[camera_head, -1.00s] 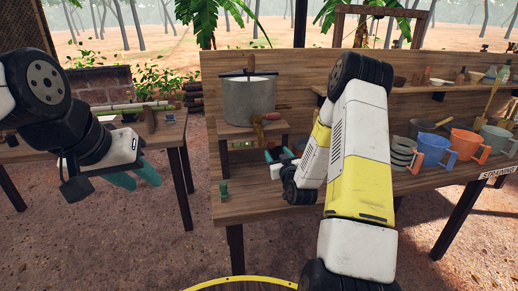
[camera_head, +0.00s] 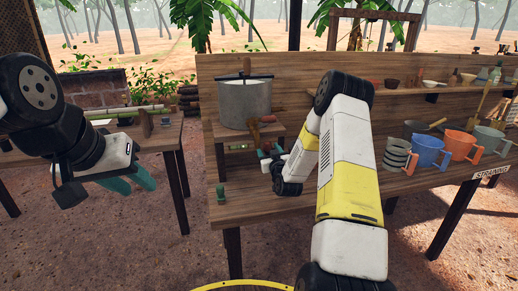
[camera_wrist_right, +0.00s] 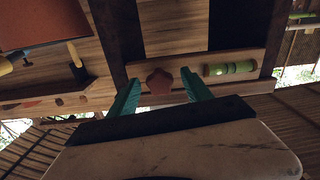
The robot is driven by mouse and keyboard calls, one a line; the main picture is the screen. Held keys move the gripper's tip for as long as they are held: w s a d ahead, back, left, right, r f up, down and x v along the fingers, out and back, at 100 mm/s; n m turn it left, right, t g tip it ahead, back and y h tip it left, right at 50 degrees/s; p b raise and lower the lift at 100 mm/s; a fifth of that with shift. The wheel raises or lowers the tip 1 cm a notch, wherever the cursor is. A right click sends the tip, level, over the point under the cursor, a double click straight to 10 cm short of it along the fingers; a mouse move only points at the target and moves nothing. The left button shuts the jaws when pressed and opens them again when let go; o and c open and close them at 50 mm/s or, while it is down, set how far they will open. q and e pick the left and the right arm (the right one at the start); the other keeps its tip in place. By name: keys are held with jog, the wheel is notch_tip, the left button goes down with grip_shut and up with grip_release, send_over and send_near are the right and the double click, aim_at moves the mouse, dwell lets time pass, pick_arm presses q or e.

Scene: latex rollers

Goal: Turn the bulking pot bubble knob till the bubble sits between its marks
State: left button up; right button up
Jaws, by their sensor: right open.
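The bulking pot (camera_head: 246,106), a grey cylinder with a pale top, stands on a small wooden stand at the bench's left end. In the right wrist view a reddish lobed knob (camera_wrist_right: 159,81) sits on the stand's front rail, beside a green bubble vial (camera_wrist_right: 230,69). The vial also shows small in the head view (camera_head: 238,146); where its bubble sits against the marks is too small to tell. My right gripper (camera_wrist_right: 161,92) is open, its teal fingers on either side of the knob with visible gaps. My left gripper (camera_head: 135,181) is open and empty, away from the bench.
Several mugs, including a blue mug (camera_head: 430,152), stand to the right, under a shelf (camera_head: 400,92) of bowls and bottles.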

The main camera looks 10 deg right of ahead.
grip_shut()
jog(key=shift+m, duration=0.3)
jog(key=m, duration=0.9)
jog(key=shift+m, duration=0.4)
jog(key=m, duration=0.4)
jog(key=shift+r+m, duration=0.1)
jog(key=shift+m, duration=0.2)
jog(key=m, duration=0.4)
jog(key=shift+m, duration=0.4)
